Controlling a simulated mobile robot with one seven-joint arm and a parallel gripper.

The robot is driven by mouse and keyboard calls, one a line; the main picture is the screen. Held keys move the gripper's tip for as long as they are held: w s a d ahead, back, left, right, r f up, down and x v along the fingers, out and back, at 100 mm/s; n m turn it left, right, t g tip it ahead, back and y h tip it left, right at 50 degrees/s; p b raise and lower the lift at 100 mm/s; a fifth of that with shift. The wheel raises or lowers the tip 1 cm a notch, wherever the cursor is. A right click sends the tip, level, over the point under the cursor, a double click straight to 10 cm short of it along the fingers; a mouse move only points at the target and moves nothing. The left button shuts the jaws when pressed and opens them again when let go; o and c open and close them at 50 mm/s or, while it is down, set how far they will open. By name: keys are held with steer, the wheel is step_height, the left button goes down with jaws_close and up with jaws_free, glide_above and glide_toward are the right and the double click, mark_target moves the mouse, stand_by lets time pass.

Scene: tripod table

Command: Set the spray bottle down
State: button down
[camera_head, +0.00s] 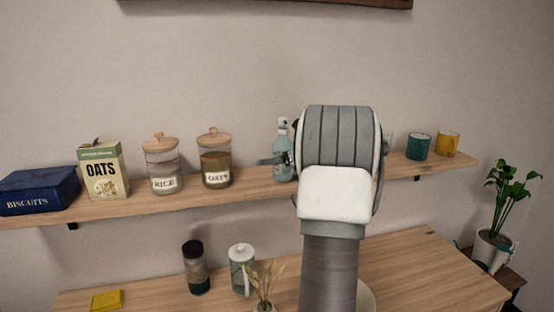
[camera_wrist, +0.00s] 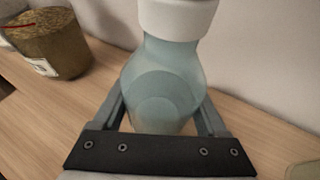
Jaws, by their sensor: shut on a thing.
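The spray bottle (camera_head: 281,150) is pale blue and translucent with a white top. It is upright at the wall shelf (camera_head: 245,191), right of the oats jar. My gripper (camera_head: 276,160) is shut on it from the right, and my arm hides part of that grip. In the wrist view the bottle (camera_wrist: 165,85) stands between the two fingers of my gripper (camera_wrist: 165,115). Its base is hidden behind the gripper there, so I cannot tell for sure whether it touches the shelf.
Left along the shelf are the oats jar (camera_head: 215,160), rice jar (camera_head: 162,165), oats box (camera_head: 103,170) and biscuit tin (camera_head: 38,191). A teal cup (camera_head: 419,146) and yellow cup (camera_head: 448,143) stand at right. Below, a table (camera_head: 425,270) holds a dark-lidded jar (camera_head: 195,268) and white-lidded jar (camera_head: 241,270).

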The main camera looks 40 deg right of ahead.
steer(key=shift+f, duration=0.1)
jaws_free()
steer(key=shift+r, duration=0.2)
steer(key=b+v, duration=0.1)
steer(key=v, duration=1.1)
steer(key=shift+f, duration=0.15)
